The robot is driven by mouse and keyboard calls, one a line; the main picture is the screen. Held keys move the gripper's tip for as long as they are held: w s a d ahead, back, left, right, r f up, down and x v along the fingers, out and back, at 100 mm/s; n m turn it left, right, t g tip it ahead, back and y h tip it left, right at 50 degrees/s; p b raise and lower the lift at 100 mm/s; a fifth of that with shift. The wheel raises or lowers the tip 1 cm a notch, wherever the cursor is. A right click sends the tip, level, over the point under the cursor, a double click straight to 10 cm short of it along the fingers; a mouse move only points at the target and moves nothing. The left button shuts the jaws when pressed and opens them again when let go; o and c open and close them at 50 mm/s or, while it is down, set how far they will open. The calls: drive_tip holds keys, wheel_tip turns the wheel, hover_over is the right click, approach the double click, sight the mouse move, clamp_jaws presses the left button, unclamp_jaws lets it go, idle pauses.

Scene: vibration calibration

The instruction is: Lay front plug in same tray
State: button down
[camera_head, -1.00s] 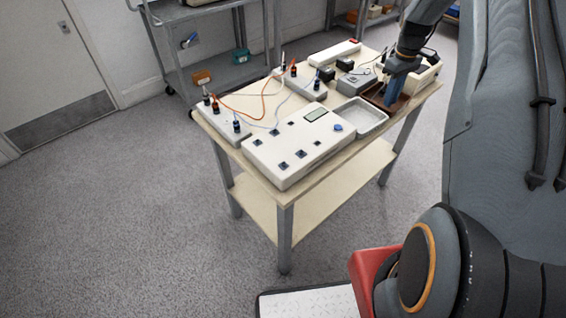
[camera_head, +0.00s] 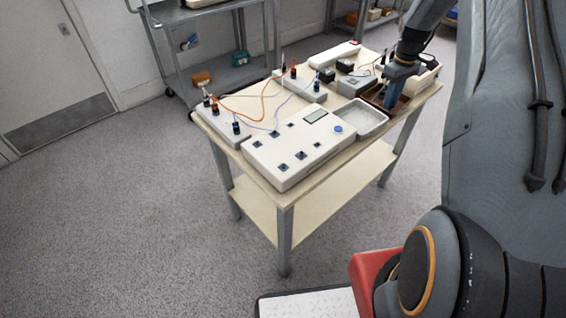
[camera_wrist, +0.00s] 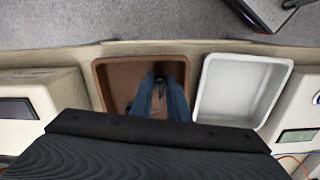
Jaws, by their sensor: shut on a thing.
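My gripper (camera_head: 391,101) points down over the brown tray (camera_head: 374,93) at the right end of the table. In the wrist view, its blue fingers (camera_wrist: 160,99) reach into the brown tray (camera_wrist: 112,70) and are shut on a small dark plug (camera_wrist: 160,79). The fingers hide most of the plug, and I cannot tell whether it touches the tray floor. Plugs with orange and pale leads stand in the front terminal box (camera_head: 222,124) and the rear terminal box (camera_head: 301,85).
An empty white tray (camera_head: 384,124) lies beside the brown tray; it also shows in the wrist view (camera_wrist: 240,90). A large white panel (camera_head: 270,165) with a small screen fills the table's front. Black blocks, a grey box (camera_head: 355,84) and a cream instrument (camera_head: 424,79) stand close behind.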

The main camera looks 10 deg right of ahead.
drive_tip(key=shift+f, duration=0.15)
drive_tip(key=c, duration=1.6)
unclamp_jaws()
drive_tip(key=shift+r+p, duration=1.15)
drive_tip(key=shift+r, duration=1.4)
drive_tip(key=shift+r+b, duration=0.8)
drive_tip(key=shift+r, duration=3.1)
